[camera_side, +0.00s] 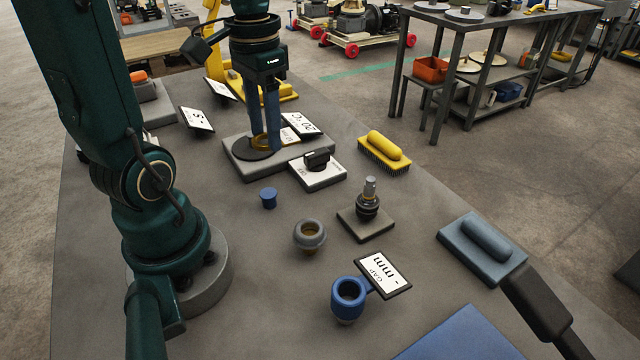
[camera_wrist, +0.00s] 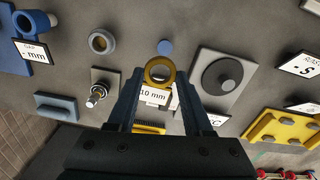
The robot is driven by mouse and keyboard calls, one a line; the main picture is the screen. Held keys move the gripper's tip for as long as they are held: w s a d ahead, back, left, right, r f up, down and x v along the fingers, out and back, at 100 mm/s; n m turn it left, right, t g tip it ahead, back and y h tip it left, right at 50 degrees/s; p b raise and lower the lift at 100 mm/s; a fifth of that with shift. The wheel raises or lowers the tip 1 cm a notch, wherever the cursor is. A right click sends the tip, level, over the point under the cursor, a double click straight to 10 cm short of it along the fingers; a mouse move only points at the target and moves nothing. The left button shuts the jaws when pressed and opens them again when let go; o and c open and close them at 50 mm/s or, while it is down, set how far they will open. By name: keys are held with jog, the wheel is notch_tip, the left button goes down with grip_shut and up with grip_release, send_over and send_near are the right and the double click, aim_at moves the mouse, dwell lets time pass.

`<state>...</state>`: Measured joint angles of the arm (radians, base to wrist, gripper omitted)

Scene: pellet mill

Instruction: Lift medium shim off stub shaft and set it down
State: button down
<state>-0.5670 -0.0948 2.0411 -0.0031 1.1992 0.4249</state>
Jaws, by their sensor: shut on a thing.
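My gripper (camera_side: 270,148) is shut on a brass-coloured ring, which I take for the medium shim (camera_wrist: 149,77). In the wrist view the ring sits between the fingertips; in the side view the fingers largely hide it. The side view shows the fingers pointing down over a grey plate (camera_side: 238,171) with a dark disc (camera_side: 252,149). The stub shaft (camera_side: 369,190) stands upright on a square base, away from my gripper, with a dark collar around it and a bare metal tip. It also shows in the wrist view (camera_wrist: 97,93), left of the fingers.
A grey ring-shaped part (camera_side: 310,235), a blue cap (camera_side: 268,198) and a blue ring gauge (camera_side: 348,296) stand on the bench. A black knob on a white card (camera_side: 318,172), a yellow brush (camera_side: 384,149) and a blue-grey block (camera_side: 482,248) are nearby. Open bench lies between them.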

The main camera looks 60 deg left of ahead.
jog(key=shift+s+a+r+n, duration=0.1)
jog(key=shift+s+a+n, duration=0.2)
jog(key=shift+a, duration=0.15)
send_over(269, 192)
jog(key=shift+f, duration=3.5)
jog(key=shift+f, duration=0.1)
jog(key=shift+f, duration=0.4)
jog(key=shift+f, duration=0.2)
jog(key=shift+f, duration=0.5)
jog(key=shift+f, duration=0.1)
jog(key=shift+f, duration=0.55)
